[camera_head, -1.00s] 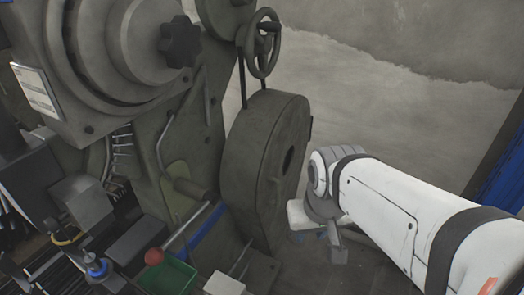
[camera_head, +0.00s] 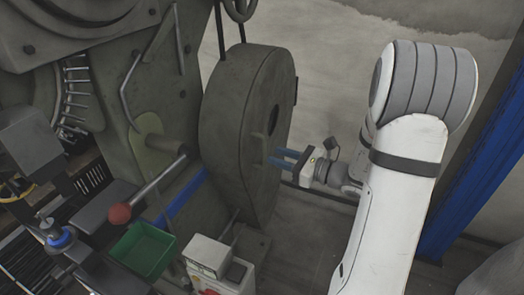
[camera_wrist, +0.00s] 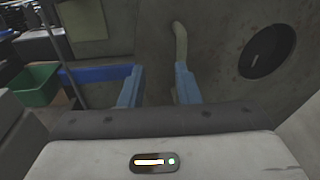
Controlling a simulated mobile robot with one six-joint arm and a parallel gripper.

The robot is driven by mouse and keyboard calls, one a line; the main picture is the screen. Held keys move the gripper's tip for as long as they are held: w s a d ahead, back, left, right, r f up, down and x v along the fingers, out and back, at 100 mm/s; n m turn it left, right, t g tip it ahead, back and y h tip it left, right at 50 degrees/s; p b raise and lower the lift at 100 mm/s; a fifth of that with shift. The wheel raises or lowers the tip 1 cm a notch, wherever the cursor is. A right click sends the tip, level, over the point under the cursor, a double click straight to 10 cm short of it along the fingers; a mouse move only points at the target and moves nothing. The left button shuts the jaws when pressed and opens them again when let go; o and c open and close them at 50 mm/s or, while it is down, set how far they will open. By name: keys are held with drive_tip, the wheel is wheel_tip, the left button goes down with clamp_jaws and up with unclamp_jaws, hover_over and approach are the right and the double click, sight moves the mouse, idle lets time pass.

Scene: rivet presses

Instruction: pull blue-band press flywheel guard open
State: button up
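The press with the blue band (camera_head: 185,203) fills the left of the head view. Its flywheel guard (camera_head: 232,125) is a thick grey-green drum on the press's right side. A pale bar handle (camera_head: 258,150) stands on the guard's right face. My gripper (camera_head: 275,159) points at this handle with its blue fingers apart and nothing held. In the wrist view, the open fingers (camera_wrist: 159,85) face the guard's face (camera_wrist: 220,30). The handle (camera_wrist: 180,42) rises just above the right fingertip, not clearly between the fingers. Whether they touch cannot be told.
A red-knobbed lever (camera_head: 120,213), a green bin (camera_head: 143,250) and a white box (camera_head: 207,256) stand at the front of the press. A blue upright (camera_head: 465,165) stands at the right. Floor shows between the guard and my arm.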

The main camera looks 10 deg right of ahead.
drive_tip(key=d+m+t, duration=0.1)
drive_tip(key=d, duration=0.1)
hover_over(264, 164)
drive_tip(key=shift+w+f+m+t+h, duration=0.3)
drive_tip(key=shift+w+f+h, duration=0.05)
drive_tip(key=shift+f+h, duration=0.1)
drive_tip(key=shift+c, duration=0.5)
clamp_jaws()
